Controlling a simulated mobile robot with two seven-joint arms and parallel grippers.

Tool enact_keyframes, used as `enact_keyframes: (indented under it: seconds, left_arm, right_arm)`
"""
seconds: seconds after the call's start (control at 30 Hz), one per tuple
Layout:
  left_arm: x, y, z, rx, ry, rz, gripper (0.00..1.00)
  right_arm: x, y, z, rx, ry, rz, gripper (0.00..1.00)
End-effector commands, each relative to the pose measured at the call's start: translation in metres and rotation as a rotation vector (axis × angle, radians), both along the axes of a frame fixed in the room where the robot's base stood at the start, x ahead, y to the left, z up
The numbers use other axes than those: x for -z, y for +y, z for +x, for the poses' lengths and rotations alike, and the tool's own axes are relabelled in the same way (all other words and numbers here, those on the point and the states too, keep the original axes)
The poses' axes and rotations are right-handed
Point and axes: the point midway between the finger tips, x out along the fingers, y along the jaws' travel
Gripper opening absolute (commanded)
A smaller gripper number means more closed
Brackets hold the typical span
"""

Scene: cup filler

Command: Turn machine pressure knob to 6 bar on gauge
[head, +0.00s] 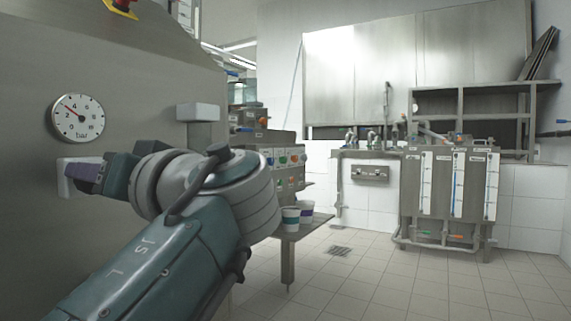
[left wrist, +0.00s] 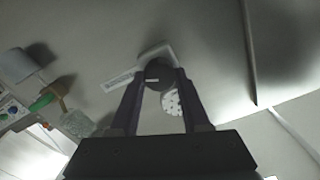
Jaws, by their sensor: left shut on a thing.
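The round white pressure gauge (head: 78,118) is on the grey machine wall at the left of the head view. Its red needle points to the upper left, seemingly between 2 and 4 bar. In the left wrist view the gauge (left wrist: 172,102) shows partly between the fingers. The dark round knob (left wrist: 158,72) sits on a white plate (head: 64,179) below the gauge. My left gripper (head: 88,173) reaches the plate and is shut on the knob, with one finger on each side in the left wrist view. In the head view the gripper hides the knob. My right gripper is not in view.
A grey box (head: 198,113) juts from the machine to the right of the gauge. A control panel (head: 285,158) with coloured buttons and cups (head: 290,218) on a shelf stand beyond my arm. The tiled floor at right is open.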

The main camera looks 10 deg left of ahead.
Motion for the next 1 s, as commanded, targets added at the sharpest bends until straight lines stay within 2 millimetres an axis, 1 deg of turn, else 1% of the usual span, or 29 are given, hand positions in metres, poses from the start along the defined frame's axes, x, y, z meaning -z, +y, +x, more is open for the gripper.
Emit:
enact_keyframes:
  seconds: [0.03, 0.1, 1.0]
  left_arm:
    - [-0.004, 0.0, 0.0, 0.0, 0.038, 0.017, 0.0]
    - [-0.004, 0.0, 0.0, 0.0, 0.098, 0.042, 0.0]
    - [-0.001, 0.0, 0.002, 0.0, 0.889, 0.369, 0.0]
  right_arm:
    - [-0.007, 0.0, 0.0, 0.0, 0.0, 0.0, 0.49]
    - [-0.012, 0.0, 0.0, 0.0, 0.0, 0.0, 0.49]
    - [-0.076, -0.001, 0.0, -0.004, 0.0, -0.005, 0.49]
